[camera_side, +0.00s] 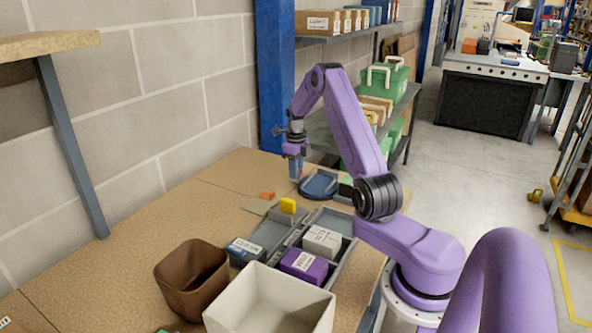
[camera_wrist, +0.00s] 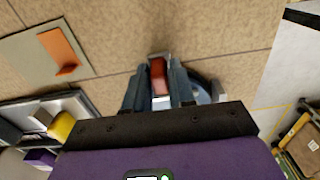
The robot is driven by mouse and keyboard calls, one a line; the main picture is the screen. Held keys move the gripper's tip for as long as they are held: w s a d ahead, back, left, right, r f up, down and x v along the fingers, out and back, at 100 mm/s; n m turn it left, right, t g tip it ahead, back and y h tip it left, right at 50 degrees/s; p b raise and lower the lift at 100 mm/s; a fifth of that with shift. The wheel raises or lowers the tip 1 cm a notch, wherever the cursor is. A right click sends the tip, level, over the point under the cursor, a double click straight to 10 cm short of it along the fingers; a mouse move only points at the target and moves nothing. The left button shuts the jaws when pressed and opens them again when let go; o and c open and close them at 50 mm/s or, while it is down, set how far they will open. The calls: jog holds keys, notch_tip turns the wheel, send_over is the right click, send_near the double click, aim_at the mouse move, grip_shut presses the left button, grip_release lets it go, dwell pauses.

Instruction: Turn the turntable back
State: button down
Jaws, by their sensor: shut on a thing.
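The turntable (camera_side: 320,184) is a low round blue disc in a dark ring on the brown table. My gripper (camera_side: 295,178) points down at its left edge in the side view. In the wrist view my gripper (camera_wrist: 158,88) is shut on a small red upright piece (camera_wrist: 158,76) with a grey part at its far end. Part of the blue turntable (camera_wrist: 203,88) shows just right of the fingers; the rest is hidden behind my gripper. I cannot tell how the red piece joins the turntable.
A flat tan plate (camera_wrist: 35,55) with an orange piece (camera_wrist: 60,48) lies left of my gripper in the wrist view. A grey tray (camera_side: 270,232) with a yellow piece (camera_side: 287,205) and boxes stands nearer. A brown bin (camera_side: 190,280) and white bin (camera_side: 270,305) stand in front.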

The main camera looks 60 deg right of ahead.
jog(key=c, duration=1)
grip_release()
jog(key=shift+d, duration=0.1)
jog(key=shift+c, duration=0.2)
jog(key=shift+r, duration=0.15)
notch_tip(320, 180, up, 17)
jog(key=shift+r, duration=0.1)
